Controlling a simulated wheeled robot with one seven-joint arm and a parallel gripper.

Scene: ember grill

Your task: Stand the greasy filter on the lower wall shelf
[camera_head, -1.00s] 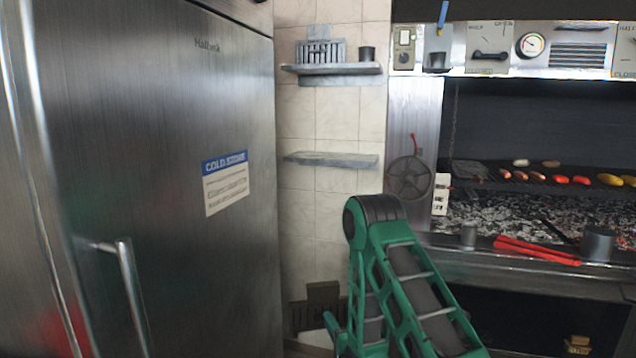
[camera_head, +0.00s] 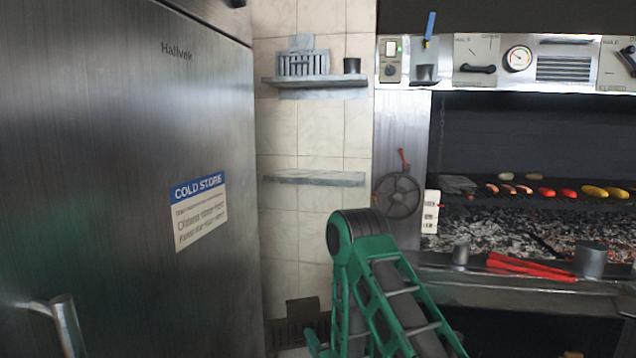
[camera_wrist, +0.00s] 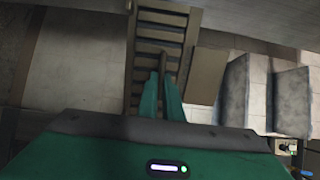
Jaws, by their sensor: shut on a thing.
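The greasy filter (camera_wrist: 158,18), a brown slatted panel with a plain plate beside it, is in my gripper (camera_wrist: 163,85). The two green fingers are shut on it in the wrist view. In the head view the filter (camera_head: 300,328) shows low at the bottom, behind my arm, partly cut off by the picture edge. The lower wall shelf (camera_head: 315,178) is a bare grey slab on the tiled wall, well above the filter. Two grey slabs show at the right of the wrist view; I cannot tell which is the lower shelf.
The upper shelf (camera_head: 315,81) holds a grey slatted filter (camera_head: 302,63) and a dark cup (camera_head: 351,65). A steel cold store (camera_head: 120,130) stands close on the left. The grill (camera_head: 530,200) with hot coals and a handwheel (camera_head: 398,194) are on the right.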

